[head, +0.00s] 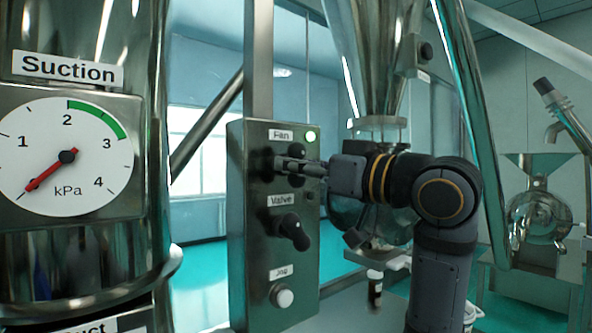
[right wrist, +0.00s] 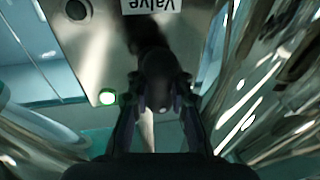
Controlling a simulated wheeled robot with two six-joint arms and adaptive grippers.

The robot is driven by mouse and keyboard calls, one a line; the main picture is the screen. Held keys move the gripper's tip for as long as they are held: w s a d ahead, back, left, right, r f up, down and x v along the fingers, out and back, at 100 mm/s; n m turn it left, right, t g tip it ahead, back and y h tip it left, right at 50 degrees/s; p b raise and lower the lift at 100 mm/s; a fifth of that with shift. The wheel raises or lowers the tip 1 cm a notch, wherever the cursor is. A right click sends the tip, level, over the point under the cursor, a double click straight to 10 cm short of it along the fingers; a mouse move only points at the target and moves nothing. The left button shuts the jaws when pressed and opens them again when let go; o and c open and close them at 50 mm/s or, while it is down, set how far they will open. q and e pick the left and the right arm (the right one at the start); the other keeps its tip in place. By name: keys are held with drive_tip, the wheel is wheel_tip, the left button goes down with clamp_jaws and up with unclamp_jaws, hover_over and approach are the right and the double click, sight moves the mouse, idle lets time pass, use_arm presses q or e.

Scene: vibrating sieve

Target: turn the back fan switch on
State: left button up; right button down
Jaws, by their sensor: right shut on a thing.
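A steel control panel (head: 243,240) stands upright at the middle of the head view. Its fan switch (head: 297,150), a dark rotary knob, sits under the "Fan" label (head: 281,135) and is partly hidden by my fingers. My right gripper (head: 284,164) reaches in from the right and is shut on the fan switch. In the right wrist view the dark knob (right wrist: 160,78) lies between the two fingers. My left gripper is not in view.
Below on the panel are a valve knob (head: 291,232) and a pale jog button (head: 284,297). A suction gauge (head: 67,157) on a steel column at left has its red needle at the low end. A steel hopper (head: 372,60) hangs behind my right arm.

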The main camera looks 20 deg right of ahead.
drive_tip(key=m, duration=0.3)
drive_tip(key=m+t, duration=0.1)
drive_tip(key=m, duration=0.2)
drive_tip(key=shift+m+t+h+b, duration=0.3)
drive_tip(key=shift+m, duration=0.3)
drive_tip(key=c, duration=1.2)
unclamp_jaws()
drive_tip(key=shift+s+d, duration=0.15)
drive_tip(key=shift+s, duration=0.05)
drive_tip(key=shift+v, duration=3.5)
